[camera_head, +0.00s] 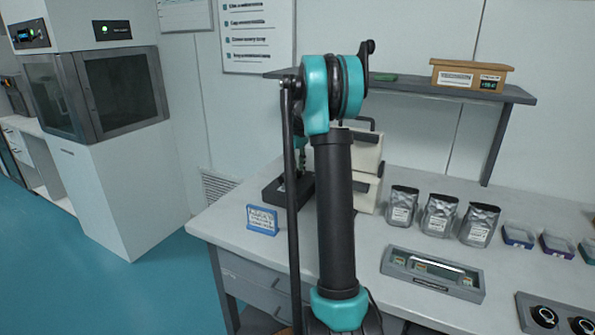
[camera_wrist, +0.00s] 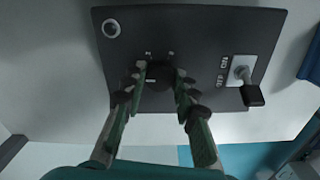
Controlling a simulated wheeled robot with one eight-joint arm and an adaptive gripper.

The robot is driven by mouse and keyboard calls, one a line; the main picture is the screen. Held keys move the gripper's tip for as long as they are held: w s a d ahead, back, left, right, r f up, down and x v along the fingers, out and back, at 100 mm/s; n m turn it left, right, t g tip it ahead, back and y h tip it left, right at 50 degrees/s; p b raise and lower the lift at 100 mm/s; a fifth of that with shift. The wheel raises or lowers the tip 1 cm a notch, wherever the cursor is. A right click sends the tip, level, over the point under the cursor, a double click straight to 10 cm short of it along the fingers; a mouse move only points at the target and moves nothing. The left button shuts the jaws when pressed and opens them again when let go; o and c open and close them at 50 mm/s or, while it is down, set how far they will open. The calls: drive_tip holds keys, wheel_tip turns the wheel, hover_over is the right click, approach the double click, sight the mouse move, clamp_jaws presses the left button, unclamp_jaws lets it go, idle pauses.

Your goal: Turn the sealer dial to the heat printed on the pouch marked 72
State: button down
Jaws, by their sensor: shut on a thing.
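In the wrist view my gripper (camera_wrist: 160,72) has its two fingers on either side of the dark round dial (camera_wrist: 158,80) and is shut on it. The dial sits at the lower middle of the sealer's dark panel (camera_wrist: 200,30); its pointer and scale are too small or covered to read.
On the sealer panel an ON/OFF lever switch (camera_wrist: 241,72) sits right of the dial. On the table (camera_head: 370,240) are a blue sign (camera_head: 262,220), a grey display unit (camera_head: 432,273), small trays (camera_head: 518,236) and round knobs (camera_head: 545,316). A shelf (camera_head: 410,88) holds a cardboard box (camera_head: 470,76).

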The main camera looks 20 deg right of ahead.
sight(298, 171)
drive_tip(key=m, duration=1.1)
idle(0.3)
drive_tip(key=shift+m, duration=0.3)
drive_tip(key=c, duration=1.2)
unclamp_jaws()
wheel_tip(298, 171, up, 12)
drive_tip(key=shift+s, duration=0.1)
